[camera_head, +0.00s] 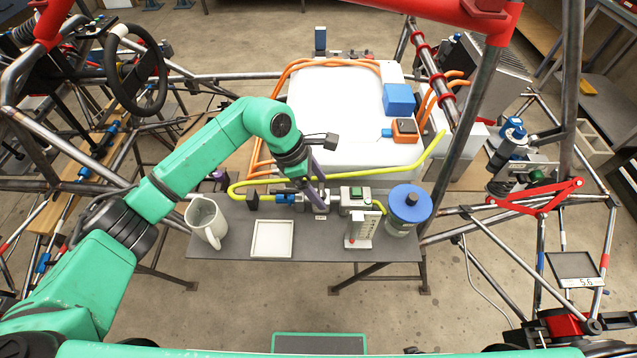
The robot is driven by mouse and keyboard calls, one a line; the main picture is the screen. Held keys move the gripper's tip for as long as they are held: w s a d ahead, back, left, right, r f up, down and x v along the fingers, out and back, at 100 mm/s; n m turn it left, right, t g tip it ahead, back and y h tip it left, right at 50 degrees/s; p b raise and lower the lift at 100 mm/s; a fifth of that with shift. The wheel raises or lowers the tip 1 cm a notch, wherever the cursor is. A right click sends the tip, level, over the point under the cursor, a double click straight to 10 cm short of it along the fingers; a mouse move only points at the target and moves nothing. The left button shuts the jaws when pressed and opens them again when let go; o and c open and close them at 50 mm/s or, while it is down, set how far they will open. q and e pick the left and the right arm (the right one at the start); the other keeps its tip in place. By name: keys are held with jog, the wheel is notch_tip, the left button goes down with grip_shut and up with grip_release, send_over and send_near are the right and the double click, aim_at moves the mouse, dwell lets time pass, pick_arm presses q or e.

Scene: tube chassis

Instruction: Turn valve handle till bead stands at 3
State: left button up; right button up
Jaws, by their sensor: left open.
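My left gripper (317,190) reaches down from the green arm to a fitting on the grey shelf. Its dark fingers are open around or just beside the valve there. The valve handle is mostly hidden by the fingers, so its angle and any contact cannot be told. A clear flow meter (361,229) with a scale stands upright at the shelf's front, right of the gripper. A small red spot shows low on it, perhaps the bead. The scale numbers are too small to read. My right gripper is not in view.
On the grey shelf (232,243) stand a white pitcher (206,222), a white square tray (272,239), a green-topped block (357,198) and a blue-lidded jar (408,207). A yellow hose (393,175) runs behind the valve. Frame tubes surround the shelf.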

pick_arm(q)
jog(key=shift+w, duration=0.1)
grip_shut()
jog(key=n+t+b, duration=0.2)
jog(key=n+b, duration=0.2)
jog(key=n, duration=0.1)
jog(key=shift+f+b, duration=0.15)
jog(key=shift+b, duration=0.15)
jog(key=n+b, duration=0.1)
jog(key=n, duration=0.1)
jog(key=n+t+y+b, duration=0.1)
jog(key=n+b, duration=0.1)
jog(key=shift+s+d, duration=0.1)
jog(key=shift+s, duration=0.1)
jog(key=shift+r+n+t+y+b, duration=0.2)
jog(key=shift+n+t+y+b, duration=0.15)
jog(key=shift+n+b, duration=0.4)
jog(key=shift+r, duration=0.1)
grip_release()
